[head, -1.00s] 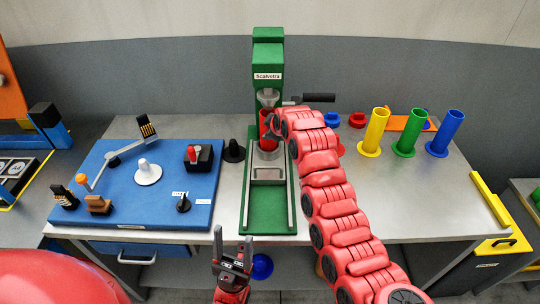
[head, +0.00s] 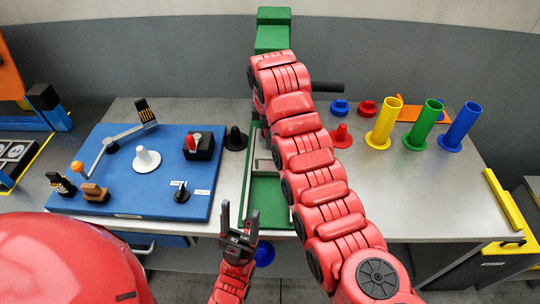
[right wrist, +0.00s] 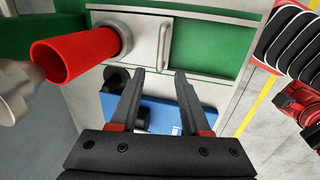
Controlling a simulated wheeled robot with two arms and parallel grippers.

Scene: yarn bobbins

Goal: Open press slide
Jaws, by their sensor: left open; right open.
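The green press (head: 272,37) stands at the back middle of the table, largely hidden behind my right arm in the head view. In the right wrist view, a light grey slide plate (right wrist: 146,50) with a small bar handle (right wrist: 164,43) sits between green parts of the press. A red tube (right wrist: 75,55) stands out from a round seat in this plate. My right gripper (right wrist: 166,85) is open and empty, its fingertips pointing toward the plate near the handle. Contact cannot be told. My left gripper (head: 239,213) is open and empty at the table's front edge.
A blue board (head: 130,180) with a lever, cones and small blocks lies left of the press. Yellow (head: 385,122), green (head: 423,124) and blue (head: 460,126) tubes stand to the right. The table's front right is clear.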

